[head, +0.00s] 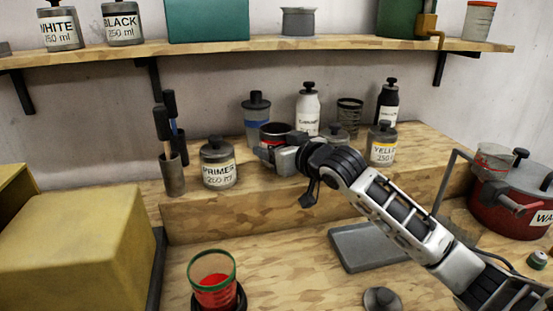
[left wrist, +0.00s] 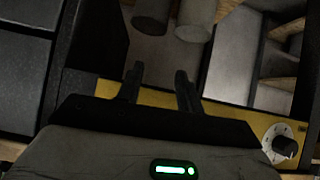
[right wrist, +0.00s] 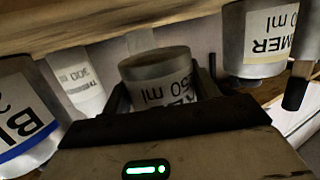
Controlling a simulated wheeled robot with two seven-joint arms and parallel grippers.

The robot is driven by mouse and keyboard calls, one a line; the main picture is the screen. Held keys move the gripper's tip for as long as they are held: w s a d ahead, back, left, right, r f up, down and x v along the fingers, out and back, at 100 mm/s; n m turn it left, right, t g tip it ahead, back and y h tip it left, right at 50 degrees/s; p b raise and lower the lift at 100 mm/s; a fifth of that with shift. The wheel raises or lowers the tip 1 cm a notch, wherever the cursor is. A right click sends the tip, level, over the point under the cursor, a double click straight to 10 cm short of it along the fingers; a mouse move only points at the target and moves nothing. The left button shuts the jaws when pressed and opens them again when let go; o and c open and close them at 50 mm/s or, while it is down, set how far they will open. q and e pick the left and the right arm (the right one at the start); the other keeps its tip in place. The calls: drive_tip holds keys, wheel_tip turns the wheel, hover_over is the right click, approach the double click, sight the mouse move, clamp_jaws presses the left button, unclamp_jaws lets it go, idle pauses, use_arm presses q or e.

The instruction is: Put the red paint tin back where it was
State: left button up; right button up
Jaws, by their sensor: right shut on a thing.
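A brush holder (head: 172,172) stands further left. A glass with red liquid (head: 212,285) and grey tray (head: 365,248) are in front.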

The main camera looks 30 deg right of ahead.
drive_tip(key=shift+f, duration=1.4)
drive_tip(key=shift+f, duration=0.2)
drive_tip(key=o, duration=1.2)
drive_tip(key=shift+r, duration=0.25)
drive_tip(key=shift+s, duration=0.4)
drive_tip(key=b+v, duration=0.1)
drive_tip(key=v, duration=1)
drive_tip(key=shift+s, duration=0.15)
